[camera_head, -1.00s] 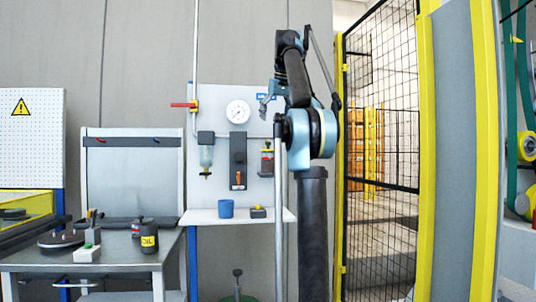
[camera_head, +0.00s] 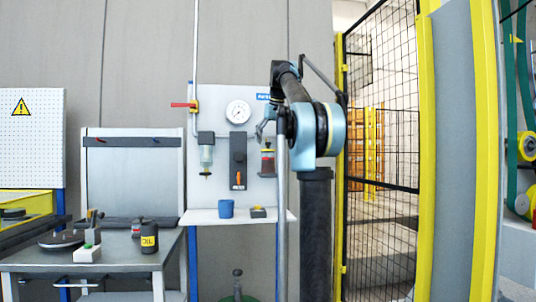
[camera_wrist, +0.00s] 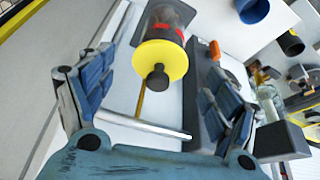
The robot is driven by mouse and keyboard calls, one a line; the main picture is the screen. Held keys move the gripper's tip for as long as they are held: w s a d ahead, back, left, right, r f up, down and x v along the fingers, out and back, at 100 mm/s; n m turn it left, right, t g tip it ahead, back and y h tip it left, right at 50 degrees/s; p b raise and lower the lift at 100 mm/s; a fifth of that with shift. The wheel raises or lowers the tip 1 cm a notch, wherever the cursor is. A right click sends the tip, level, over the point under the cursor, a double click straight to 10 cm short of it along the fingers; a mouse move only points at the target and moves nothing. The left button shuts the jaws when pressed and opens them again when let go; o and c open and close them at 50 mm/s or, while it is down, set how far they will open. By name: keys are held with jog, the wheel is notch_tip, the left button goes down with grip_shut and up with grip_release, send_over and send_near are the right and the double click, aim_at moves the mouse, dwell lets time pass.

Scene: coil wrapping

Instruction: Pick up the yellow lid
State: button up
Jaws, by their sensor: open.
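The yellow lid (camera_wrist: 173,66) is a round disc with a black knob (camera_wrist: 157,78) in its middle, seen nearly face-on in the wrist view. It sits on a clear container with red contents (camera_wrist: 172,14). My gripper (camera_wrist: 160,68) is open, with one blue finger on each side of the lid in the picture and clear gaps between. In the head view my gripper (camera_head: 264,124) is just above the container, partly hidden by my arm.
A dark block with an orange part (camera_head: 239,165) and a clear bowl (camera_head: 206,155) hang left of the container. A blue cup (camera_head: 226,208) stands on the shelf (camera_head: 200,217) below. A mesh fence (camera_head: 385,110) stands at the right.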

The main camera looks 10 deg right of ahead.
aim_at(270, 143)
jog(key=shift+x, duration=1.55)
jog(key=shift+w, duration=0.15)
jog(key=c, duration=1.1)
notch_tip(270, 143, up, 10)
jog(key=shift+f, duration=0.1)
jog(key=shift+a+f, duration=0.1)
jog(key=shift+f, duration=4.15)
